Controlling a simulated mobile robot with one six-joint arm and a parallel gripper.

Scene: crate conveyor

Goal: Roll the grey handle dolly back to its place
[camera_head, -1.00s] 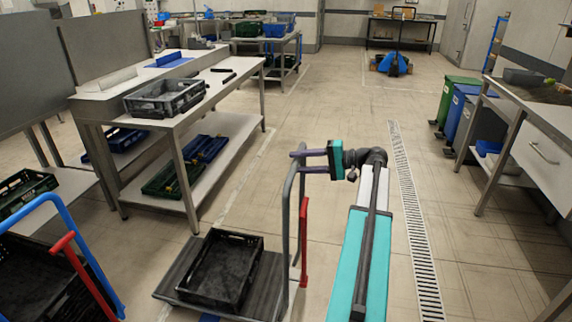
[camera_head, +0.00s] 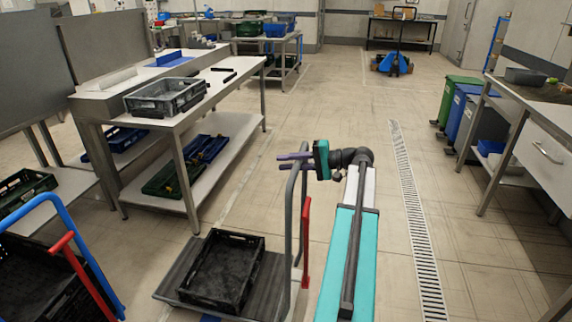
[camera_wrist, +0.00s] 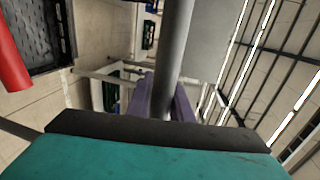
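The grey handle dolly (camera_head: 175,281) stands on the floor at the bottom centre. It has a dark flat deck and a tall grey tube handle (camera_head: 289,215) with a red part on its right side. A black crate (camera_head: 258,246) sits on the deck. My gripper (camera_head: 293,161) is at the top of the handle, with one purple finger on each side of the tube. In the wrist view, the grey tube (camera_wrist: 175,50) runs between the fingers (camera_wrist: 166,97), which lie close against it. It looks shut on the handle; the exact contact is partly hidden.
A blue-handled dolly (camera_head: 52,204) with a black crate is at the lower left. A workbench (camera_head: 222,85) with a grey crate (camera_head: 165,97) stands beyond the deck. Bins (camera_head: 455,103) and a drawer table (camera_head: 540,150) line the right. The floor along the drain (camera_head: 410,190) is clear.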

